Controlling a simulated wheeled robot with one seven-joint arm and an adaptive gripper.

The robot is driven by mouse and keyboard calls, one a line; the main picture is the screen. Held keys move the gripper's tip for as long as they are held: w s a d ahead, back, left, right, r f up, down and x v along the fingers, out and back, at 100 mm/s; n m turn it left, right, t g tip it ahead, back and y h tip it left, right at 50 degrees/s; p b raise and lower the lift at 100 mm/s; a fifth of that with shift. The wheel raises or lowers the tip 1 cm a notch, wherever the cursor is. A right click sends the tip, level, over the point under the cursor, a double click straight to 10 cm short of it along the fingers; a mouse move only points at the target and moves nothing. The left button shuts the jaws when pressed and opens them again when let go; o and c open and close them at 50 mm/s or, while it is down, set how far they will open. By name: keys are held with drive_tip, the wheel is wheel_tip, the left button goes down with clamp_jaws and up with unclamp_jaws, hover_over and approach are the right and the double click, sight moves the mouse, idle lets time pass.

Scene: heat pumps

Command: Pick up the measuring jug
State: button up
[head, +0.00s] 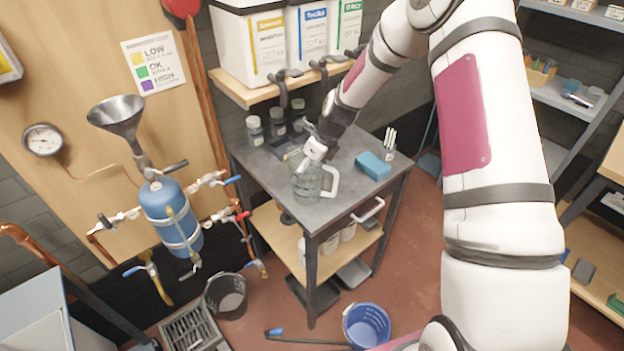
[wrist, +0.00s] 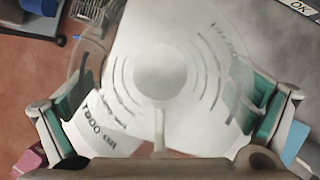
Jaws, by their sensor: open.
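The clear measuring jug (head: 307,187) with a white handle stands upright near the front edge of the grey-topped table (head: 345,199). Its handle is on the right in the head view. My gripper (head: 312,162) is at the top of the jug, with the arm coming in from the upper right. In the wrist view my gripper (wrist: 166,108) is open, with one teal-padded finger on each side of the jug (wrist: 160,70) and its printed marks. I cannot tell whether either pad touches the wall.
A blue block (head: 373,165) and a pen holder (head: 388,150) are right of the jug. Several jars (head: 277,122) stand behind it. A blue tank (head: 172,214) with valves is at the left. A blue bucket (head: 366,326) stands on the floor.

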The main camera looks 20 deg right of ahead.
drive_tip(key=c, duration=1.1)
drive_tip(key=shift+r, duration=0.1)
